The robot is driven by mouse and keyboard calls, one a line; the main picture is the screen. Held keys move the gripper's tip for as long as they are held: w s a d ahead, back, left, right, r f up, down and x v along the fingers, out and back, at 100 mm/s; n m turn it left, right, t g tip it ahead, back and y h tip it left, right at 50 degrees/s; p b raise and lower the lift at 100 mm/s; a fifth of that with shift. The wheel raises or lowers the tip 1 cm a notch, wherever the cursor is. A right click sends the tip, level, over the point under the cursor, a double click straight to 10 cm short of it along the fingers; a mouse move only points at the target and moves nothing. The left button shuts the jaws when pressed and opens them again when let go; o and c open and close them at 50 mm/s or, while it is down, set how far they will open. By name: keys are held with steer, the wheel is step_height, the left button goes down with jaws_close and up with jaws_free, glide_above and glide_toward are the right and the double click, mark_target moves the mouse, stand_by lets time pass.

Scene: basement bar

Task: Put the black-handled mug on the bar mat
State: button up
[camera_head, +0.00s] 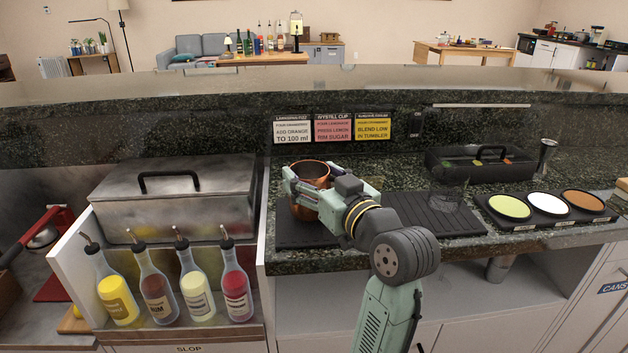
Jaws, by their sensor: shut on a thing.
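A copper mug (312,172) is in my gripper (303,190), above the left part of the counter. My gripper is shut on it, with fingers across its side. The mug looks upright. Its handle is hidden or cannot be made out. The dark ribbed bar mat (440,217) lies along the front of the counter, and its left part (297,238) shows below the mug. I cannot tell whether the mug's base touches the mat or hangs just above it.
A clear glass (446,192) stands on the mat to the right. Beyond are a black garnish box (470,165), a metal jigger (545,158) and a tray of three rimming dishes (548,206). Several bottles (160,290) and a steel bin (170,205) are at the left.

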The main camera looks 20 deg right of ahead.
steer(key=shift+f, duration=0.75)
steer(key=shift+f, duration=0.15)
steer(key=o, duration=1.4)
steer(key=shift+c, duration=0.2)
